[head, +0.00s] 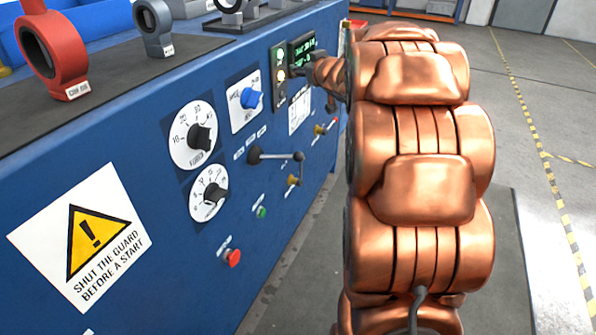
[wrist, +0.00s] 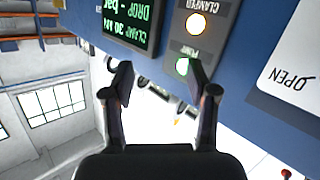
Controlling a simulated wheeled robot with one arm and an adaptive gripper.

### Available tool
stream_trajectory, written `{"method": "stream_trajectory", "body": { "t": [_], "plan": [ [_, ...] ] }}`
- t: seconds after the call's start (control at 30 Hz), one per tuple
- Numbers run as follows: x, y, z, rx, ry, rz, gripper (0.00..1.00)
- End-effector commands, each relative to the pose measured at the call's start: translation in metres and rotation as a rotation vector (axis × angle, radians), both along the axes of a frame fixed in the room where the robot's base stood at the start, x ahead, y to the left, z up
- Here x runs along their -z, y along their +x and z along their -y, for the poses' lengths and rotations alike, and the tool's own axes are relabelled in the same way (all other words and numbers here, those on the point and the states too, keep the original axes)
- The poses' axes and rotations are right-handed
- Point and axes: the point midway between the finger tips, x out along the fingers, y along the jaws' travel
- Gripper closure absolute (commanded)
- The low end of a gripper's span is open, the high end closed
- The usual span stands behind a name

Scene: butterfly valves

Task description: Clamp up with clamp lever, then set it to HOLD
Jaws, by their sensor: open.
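A blue lever knob (head: 252,98) sits on a white plate on the blue panel; the plate (wrist: 290,75) shows upside down in the wrist view with the word OPEN. Its other marks are too small to read, so I cannot tell its setting. A display (head: 303,46) right of it reads "CLAMP 30 kN" and "DROP - bar" in the wrist view (wrist: 128,22). A lit lamp labelled CLAMPED (wrist: 196,24) is beside the display. My gripper (wrist: 160,85) is open and empty, in front of the lamp strip. In the head view my arm partly hides it.
A black lever with a ball end (head: 278,156), brass levers (head: 293,180), two black dials (head: 200,138) and a red button (head: 232,258) are on the panel. A red ring (head: 52,50) stands on top. The floor (head: 545,100) at the right is clear.

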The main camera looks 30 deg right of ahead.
Motion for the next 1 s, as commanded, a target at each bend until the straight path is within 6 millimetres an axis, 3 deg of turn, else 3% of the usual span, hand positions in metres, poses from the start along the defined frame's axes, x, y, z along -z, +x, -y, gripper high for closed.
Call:
{"method": "stream_trajectory", "body": {
  "t": [0.03,0.27,0.47,0.63,0.8,1.0],
  "plan": [
    [0.021,0.005,0.008,-0.045,0.003,0.026,0.42],
    [0.073,0.008,0.008,-0.33,0.062,0.119,0.42],
    [0.14,-0.025,0.0,-0.596,0.188,0.13,0.42],
    [0.191,-0.07,-0.008,-0.791,0.325,0.109,0.42],
    [0.217,-0.106,-0.014,-0.913,0.425,0.087,0.42],
    [0.225,-0.117,-0.02,-0.961,0.469,0.077,0.42]
  ]
}}
